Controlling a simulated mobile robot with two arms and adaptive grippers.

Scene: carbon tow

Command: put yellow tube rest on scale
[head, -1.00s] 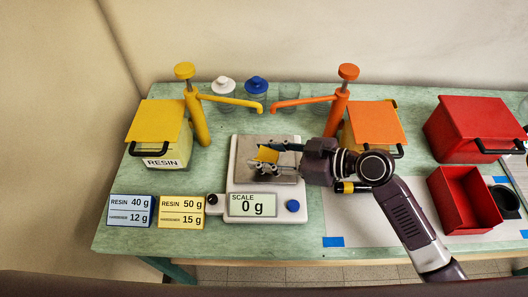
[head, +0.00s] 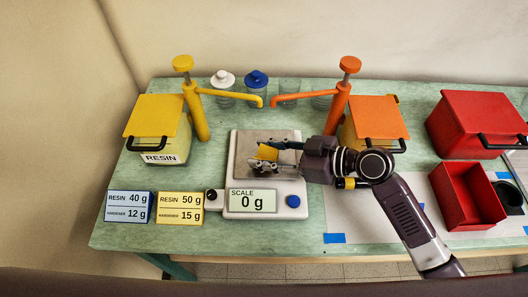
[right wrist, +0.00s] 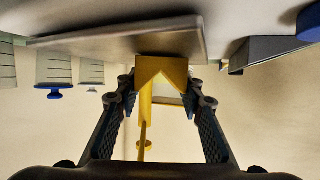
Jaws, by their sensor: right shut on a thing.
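The yellow tube rest (head: 267,153) is a small yellow block with a V-shaped edge, and it shows between the fingertips in the right wrist view (right wrist: 163,72). My right gripper (head: 272,156) is shut on it, over the plate of the scale. The scale (head: 235,183) is white with a grey metal plate (head: 246,142), and its display reads 0 g. In the right wrist view the plate (right wrist: 110,42) lies close to the rest; I cannot tell whether they touch. My left gripper is not in view.
A yellow pump (head: 195,110) and an orange pump (head: 340,105) stand behind the scale, with lidded jars between them. Resin cards (head: 180,208) lie left. A red open bin (head: 462,215) and a red lidded box (head: 475,120) stand right. The front table edge is clear.

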